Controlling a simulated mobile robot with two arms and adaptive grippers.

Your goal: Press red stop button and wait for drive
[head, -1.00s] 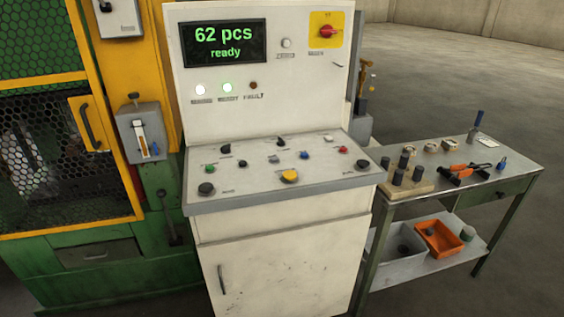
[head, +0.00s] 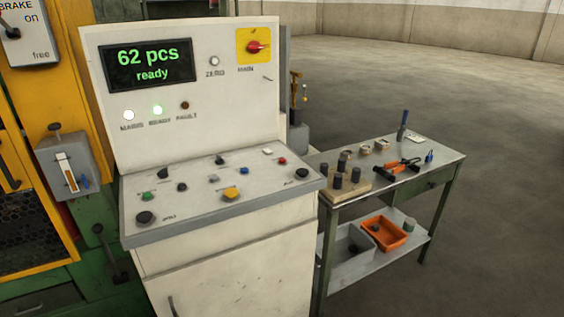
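The white control console (head: 205,125) stands left of the middle in the head view. Its sloped panel (head: 190,212) carries several buttons and knobs. A small red button (head: 282,161) sits at the panel's upper right, beside a white button (head: 267,151). A yellow button (head: 231,194) and a green button (head: 148,196) are also on the panel. The display (head: 150,66) reads "62 pcs ready". Neither of my grippers is in view.
A red rotary main switch (head: 256,47) on a yellow plate is at the console's upper right. A metal workbench (head: 440,160) with tools and an orange bin (head: 388,233) stands to the right. A green and yellow machine (head: 60,160) adjoins on the left. Open floor lies beyond.

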